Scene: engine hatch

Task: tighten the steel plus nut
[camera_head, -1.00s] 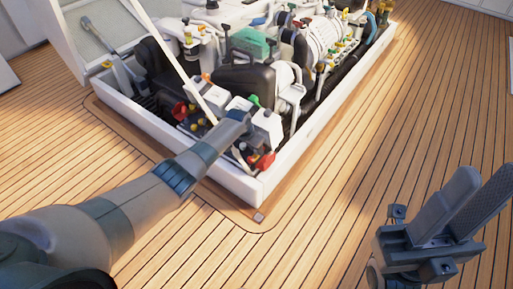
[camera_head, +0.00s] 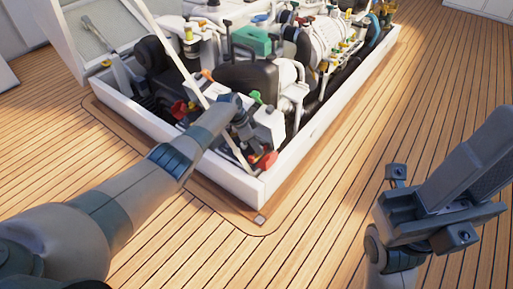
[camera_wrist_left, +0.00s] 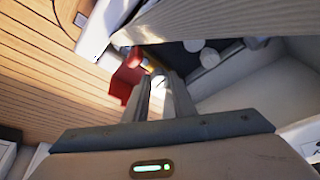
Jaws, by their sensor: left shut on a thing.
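My left gripper (camera_head: 246,138) reaches down into the near corner of the engine hatch (camera_head: 225,178), partly hidden behind my own forearm. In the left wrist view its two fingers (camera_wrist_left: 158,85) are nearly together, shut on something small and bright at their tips. It fits the steel plus nut, but its shape is mostly hidden and its tightness cannot be told. My right gripper (camera_head: 460,185) is raised over the deck at the right, well away from the hatch. Its fingers overlap in this view, so its opening cannot be told.
A red handle (camera_head: 265,160) is close to the left gripper; a red part (camera_wrist_left: 126,80) shows left of its fingers. White hatch walls and a slanted white strut (camera_head: 185,70) surround the work spot. Engine parts crowd the hatch. The wooden deck (camera_head: 330,200) is clear.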

